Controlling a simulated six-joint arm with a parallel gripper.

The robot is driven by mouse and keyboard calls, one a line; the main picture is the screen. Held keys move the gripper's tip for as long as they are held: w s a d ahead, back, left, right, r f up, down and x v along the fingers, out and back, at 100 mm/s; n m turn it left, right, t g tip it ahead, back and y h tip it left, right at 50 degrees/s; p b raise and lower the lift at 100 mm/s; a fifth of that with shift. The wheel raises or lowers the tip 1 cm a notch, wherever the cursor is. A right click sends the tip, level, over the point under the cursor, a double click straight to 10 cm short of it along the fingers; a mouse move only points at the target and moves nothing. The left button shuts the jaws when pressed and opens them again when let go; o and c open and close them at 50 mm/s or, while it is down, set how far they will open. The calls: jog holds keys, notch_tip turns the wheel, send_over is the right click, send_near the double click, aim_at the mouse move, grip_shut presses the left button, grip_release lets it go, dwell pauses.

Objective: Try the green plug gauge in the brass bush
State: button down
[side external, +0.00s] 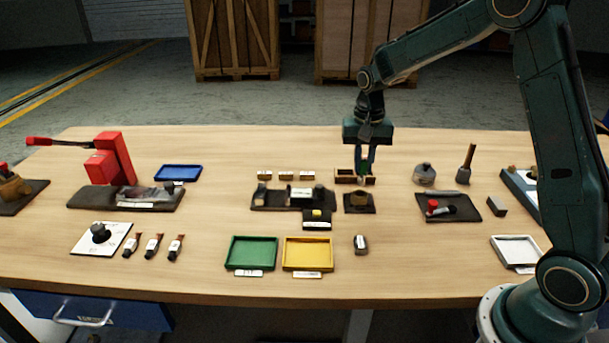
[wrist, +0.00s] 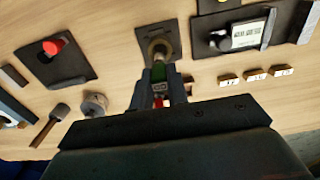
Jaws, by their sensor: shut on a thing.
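My gripper (wrist: 159,88) is shut on the green plug gauge (wrist: 159,76), seen between the fingers in the wrist view. A pale label shows on its middle and red shows at its end nearer the gripper body. The brass bush (wrist: 157,48) sits on a dark square base, just beyond the green end in this view. In the side view, the bush (side external: 358,199) is in front of and below my gripper (side external: 365,170). The gauge is too small to make out there. I cannot tell whether its tip touches the bush.
A small wooden rack (side external: 344,178) stands right by the fingers. A dark fixture (side external: 268,200) lies left of the bush, with small brass blocks (side external: 285,175) behind it. Green (side external: 251,253) and yellow (side external: 308,254) trays are at the front. A dark plate with a red knob (side external: 448,207) is to the right.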

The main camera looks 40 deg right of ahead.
jog(key=shift+r, duration=1.9)
jog(key=shift+w, duration=0.1)
